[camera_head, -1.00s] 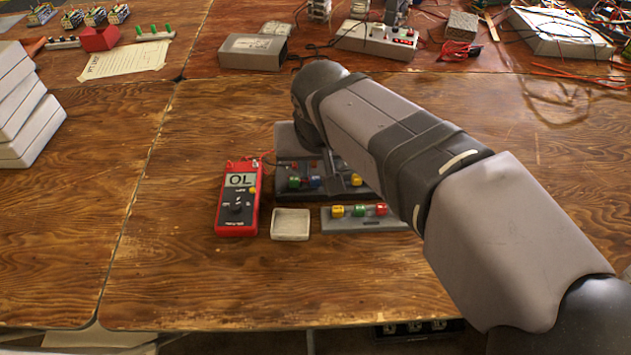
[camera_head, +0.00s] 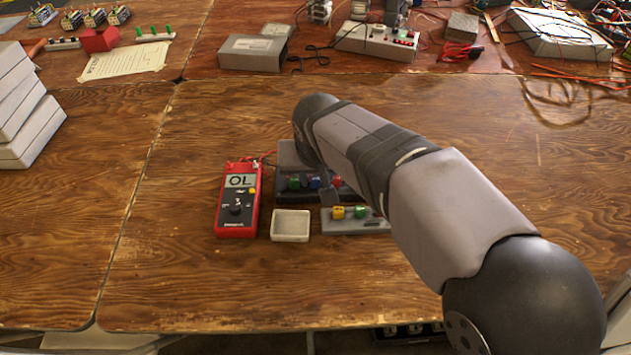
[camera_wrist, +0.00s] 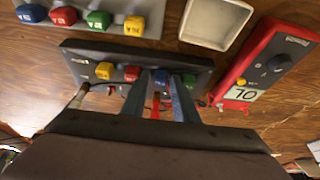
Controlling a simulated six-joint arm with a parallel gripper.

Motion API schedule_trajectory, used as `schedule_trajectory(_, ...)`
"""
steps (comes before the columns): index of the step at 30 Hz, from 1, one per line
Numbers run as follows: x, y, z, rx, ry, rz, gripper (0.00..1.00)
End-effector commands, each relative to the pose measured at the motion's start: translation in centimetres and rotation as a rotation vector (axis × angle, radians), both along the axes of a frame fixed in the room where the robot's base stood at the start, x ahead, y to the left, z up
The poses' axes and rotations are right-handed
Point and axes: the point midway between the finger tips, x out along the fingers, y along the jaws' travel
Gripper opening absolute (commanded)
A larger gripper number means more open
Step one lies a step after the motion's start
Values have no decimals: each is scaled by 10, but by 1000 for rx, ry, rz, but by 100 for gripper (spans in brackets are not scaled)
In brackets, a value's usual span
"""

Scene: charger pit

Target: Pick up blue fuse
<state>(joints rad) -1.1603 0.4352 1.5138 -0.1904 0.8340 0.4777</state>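A dark fuse block (camera_head: 290,196) lies on the table, with fuses in a row. In the wrist view, the block (camera_wrist: 85,55) holds yellow, red, blue and green fuses from left to right. The blue fuse (camera_wrist: 161,77) sits between red (camera_wrist: 131,73) and green (camera_wrist: 189,82); it also shows in the head view (camera_head: 315,183). My gripper (camera_wrist: 160,88) is open, its two fingers appearing on either side of the blue fuse. I cannot tell whether they touch it. My arm hides the block's right end in the head view.
A grey rack (camera_head: 345,227) in front holds several fuses, including another blue one (camera_wrist: 30,13) at its far left in the wrist view. A small white tray (camera_head: 291,224) and a red multimeter (camera_head: 237,205) reading OL stand left.

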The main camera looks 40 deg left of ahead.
Motion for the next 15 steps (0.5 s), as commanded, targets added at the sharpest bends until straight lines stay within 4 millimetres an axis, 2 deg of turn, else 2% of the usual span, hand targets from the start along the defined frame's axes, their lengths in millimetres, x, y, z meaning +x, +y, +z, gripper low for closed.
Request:
schedule_trajectory(5,0,0,0,0,0,0,24)
schedule_trajectory(8,0,0,0,0,0,0,0)
schedule_trajectory(15,0,0,0,0,0,0,0)
